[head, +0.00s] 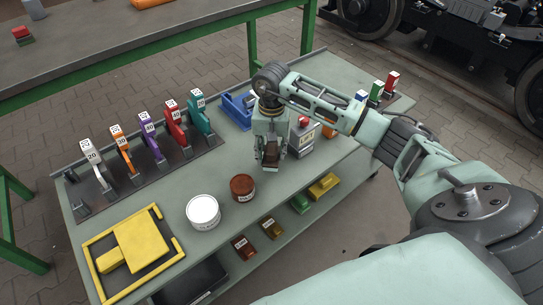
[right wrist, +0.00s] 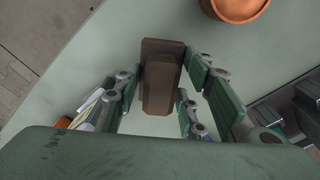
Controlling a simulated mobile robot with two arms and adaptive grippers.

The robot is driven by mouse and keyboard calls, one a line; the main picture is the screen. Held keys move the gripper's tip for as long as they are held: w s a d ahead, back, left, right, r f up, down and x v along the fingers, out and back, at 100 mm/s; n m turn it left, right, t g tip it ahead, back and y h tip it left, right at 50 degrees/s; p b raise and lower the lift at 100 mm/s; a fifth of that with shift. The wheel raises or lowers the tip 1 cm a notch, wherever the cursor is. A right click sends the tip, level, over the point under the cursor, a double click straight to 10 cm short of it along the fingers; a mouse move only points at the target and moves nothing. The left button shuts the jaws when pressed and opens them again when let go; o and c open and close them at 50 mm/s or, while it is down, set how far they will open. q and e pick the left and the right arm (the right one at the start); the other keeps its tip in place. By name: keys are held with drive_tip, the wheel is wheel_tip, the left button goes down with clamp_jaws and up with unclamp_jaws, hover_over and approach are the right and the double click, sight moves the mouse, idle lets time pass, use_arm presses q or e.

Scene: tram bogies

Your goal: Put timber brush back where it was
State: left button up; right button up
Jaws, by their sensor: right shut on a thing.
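My right gripper (head: 270,166) points down over the right half of the grey-green workbench (head: 222,171). It is shut on a dark brown block, the timber brush (head: 271,152), which also shows between the fingers in the right wrist view (right wrist: 160,75). Whether the brush touches the bench top I cannot tell. My left gripper is out of view.
A brown-red tin (head: 242,188) and a white tub (head: 203,212) stand left of the gripper. A yellow frame (head: 140,245) lies at front left. Several numbered coloured tools (head: 151,136) stand at the back.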

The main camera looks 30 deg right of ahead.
drive_tip(key=shift+a+f, duration=0.1)
drive_tip(key=shift+f, duration=1.15)
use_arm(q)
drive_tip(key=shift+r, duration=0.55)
use_arm(e)
drive_tip(key=shift+f, duration=0.1)
drive_tip(key=o, duration=0.6)
drive_tip(key=shift+o, duration=2.2)
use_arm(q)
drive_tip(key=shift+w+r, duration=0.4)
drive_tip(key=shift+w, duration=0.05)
